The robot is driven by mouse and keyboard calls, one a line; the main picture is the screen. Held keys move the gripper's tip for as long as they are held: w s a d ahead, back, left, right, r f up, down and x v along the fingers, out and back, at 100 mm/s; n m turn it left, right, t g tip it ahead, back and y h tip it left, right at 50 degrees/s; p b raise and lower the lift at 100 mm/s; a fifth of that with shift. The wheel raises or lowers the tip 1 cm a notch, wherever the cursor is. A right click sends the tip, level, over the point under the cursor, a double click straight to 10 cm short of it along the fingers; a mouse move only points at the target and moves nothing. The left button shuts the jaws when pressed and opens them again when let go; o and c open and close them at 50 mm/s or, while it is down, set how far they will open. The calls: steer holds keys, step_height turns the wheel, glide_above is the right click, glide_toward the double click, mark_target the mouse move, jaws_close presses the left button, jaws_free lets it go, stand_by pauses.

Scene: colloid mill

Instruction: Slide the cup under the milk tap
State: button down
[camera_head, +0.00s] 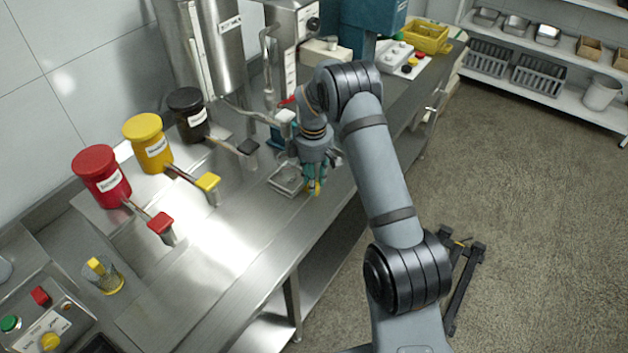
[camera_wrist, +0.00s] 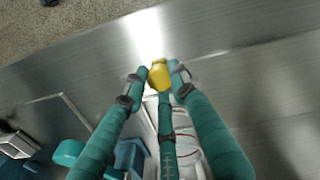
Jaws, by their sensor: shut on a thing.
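My gripper (camera_head: 313,187) is low over the steel counter, right of the row of taps. In the wrist view my gripper (camera_wrist: 160,77) has its fingers closed around a yellow piece (camera_wrist: 159,75), which looks like a handle. Behind it, partly hidden by the fingers, is a pale, clear round body with red lines (camera_wrist: 186,135), apparently the cup. In the head view the cup is mostly hidden by my gripper. A white-handled tap (camera_head: 285,116) stands behind my gripper, near the steel tank (camera_head: 222,60); I cannot read which tap is milk.
Taps with black (camera_head: 248,146), yellow (camera_head: 208,181) and red (camera_head: 160,222) handles stand to the left, by their jars. A shallow metal tray (camera_head: 283,188) lies beside my gripper. A clear vessel with a yellow part (camera_head: 110,284) stands at front left. The counter between is clear.

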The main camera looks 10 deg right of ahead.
steer(key=shift+d, duration=0.35)
steer(key=c, duration=1.4)
jaws_free()
steer(key=shift+w, duration=0.15)
steer(key=shift+a, duration=0.15)
step_height(320, 180, up, 12)
